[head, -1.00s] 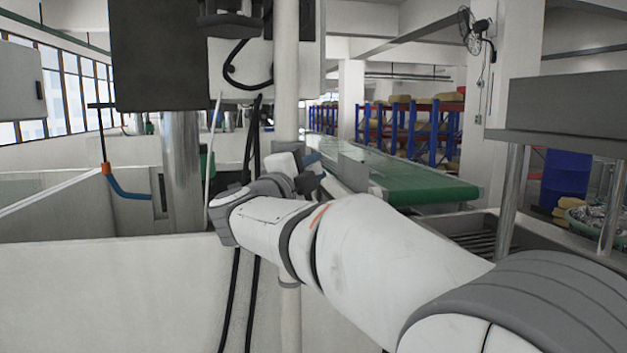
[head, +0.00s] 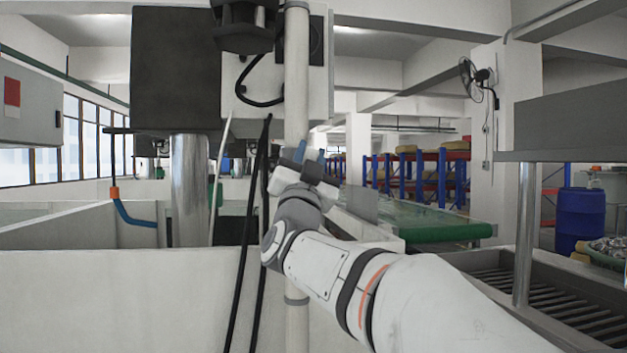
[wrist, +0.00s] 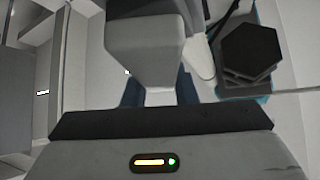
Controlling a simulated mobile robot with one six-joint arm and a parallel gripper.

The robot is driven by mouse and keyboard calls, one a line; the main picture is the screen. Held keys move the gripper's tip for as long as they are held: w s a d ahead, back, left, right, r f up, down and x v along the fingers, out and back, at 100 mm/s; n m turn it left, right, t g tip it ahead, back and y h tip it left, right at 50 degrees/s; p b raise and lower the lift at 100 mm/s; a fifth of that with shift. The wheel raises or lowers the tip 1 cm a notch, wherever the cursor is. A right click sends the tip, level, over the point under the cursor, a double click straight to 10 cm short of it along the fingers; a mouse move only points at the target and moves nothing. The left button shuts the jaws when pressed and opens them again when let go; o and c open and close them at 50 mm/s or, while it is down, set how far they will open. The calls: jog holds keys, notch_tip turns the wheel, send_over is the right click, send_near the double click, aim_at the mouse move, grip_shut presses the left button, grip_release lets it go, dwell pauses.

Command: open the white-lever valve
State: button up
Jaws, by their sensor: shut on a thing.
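My gripper (head: 306,170) is at the vertical pale pipe (head: 297,85), at the middle of the head view. In the wrist view its dark blue fingers (wrist: 158,92) stand on both sides of a pale grey-white block, which looks like the white lever (wrist: 145,58). The jaws are shut on it. The block hides most of the fingertips. A black hexagonal part (wrist: 250,52) with blue around it sits to the right in the wrist view. In the head view my gripper and arm cover the valve, so the lever's angle cannot be told there.
Black hoses (head: 254,215) hang just left of the pipe. A white tank wall (head: 110,300) stands in front at left. A dark box (head: 175,65) on a metal post (head: 188,190) is behind it. A green conveyor (head: 447,233) and a slatted metal basin (head: 540,295) are at right.

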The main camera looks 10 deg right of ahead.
jog(key=n+y+b, duration=0.1)
jog(key=n+y, duration=0.1)
jog(key=n+t+y+b, duration=0.1)
jog(key=n+y, duration=0.1)
jog(key=n, duration=0.1)
jog(key=a+n+t+y+b, duration=0.1)
jog(key=n+y, duration=0.1)
jog(key=shift+f+n+y+b, duration=0.1)
jog(key=shift+n+y+b, duration=0.2)
jog(key=shift+n, duration=0.1)
jog(key=shift+a+n+y+b, duration=0.25)
jog(key=shift+n+y+b, duration=0.15)
jog(key=shift+n+y, duration=0.75)
jog(key=shift+r+n+y, duration=0.2)
jog(key=shift+n+y, duration=0.05)
jog(key=o, duration=1)
jog(key=shift+b+v, duration=0.4)
jog(key=shift+v, duration=3.5)
jog(key=shift+w+f, duration=0.1)
